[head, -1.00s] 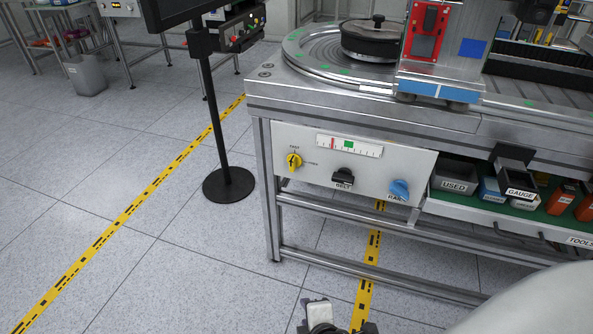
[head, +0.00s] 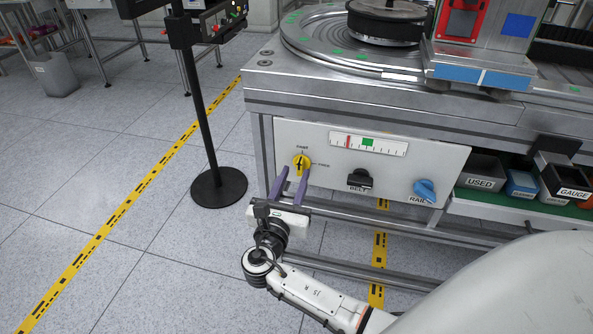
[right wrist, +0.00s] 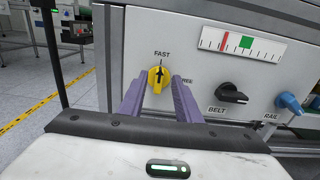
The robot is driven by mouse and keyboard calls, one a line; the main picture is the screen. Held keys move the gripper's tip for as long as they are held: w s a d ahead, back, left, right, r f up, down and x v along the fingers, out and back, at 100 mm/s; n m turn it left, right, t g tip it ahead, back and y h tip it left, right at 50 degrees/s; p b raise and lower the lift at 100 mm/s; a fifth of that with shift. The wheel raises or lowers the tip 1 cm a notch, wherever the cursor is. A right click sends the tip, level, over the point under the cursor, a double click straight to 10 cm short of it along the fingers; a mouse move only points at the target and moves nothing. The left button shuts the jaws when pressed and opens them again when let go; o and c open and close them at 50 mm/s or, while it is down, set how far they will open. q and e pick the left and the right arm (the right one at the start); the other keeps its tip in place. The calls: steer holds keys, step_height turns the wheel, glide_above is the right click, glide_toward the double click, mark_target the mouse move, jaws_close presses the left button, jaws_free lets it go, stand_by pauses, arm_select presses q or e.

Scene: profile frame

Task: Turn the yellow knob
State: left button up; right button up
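The yellow knob (head: 301,163) is on the left of the light grey front panel (head: 330,176) below the bench. In the right wrist view the knob (right wrist: 158,78) has a dark arrow pointing up to the word FAST; a second label on its right is partly hidden by a finger. My right gripper (head: 291,176) is open and empty, with its two purple fingers pointing at the panel. In the right wrist view the fingers (right wrist: 156,90) appear on either side of the knob; I see no clear contact. My left gripper is not in view.
A black BELT knob (head: 359,180) and a blue RAIL knob (head: 425,190) sit to the right on the panel, below a red and green gauge (head: 369,144). Labelled bins (head: 480,183) stand farther right. A black stand (head: 219,187) is on the floor at left.

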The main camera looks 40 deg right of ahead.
mark_target(299, 165)
steer(key=shift+x, duration=1.25)
steer(key=shift+w+d, duration=0.35)
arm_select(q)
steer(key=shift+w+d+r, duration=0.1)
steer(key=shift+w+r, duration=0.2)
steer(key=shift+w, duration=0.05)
arm_select(e)
jaws_close()
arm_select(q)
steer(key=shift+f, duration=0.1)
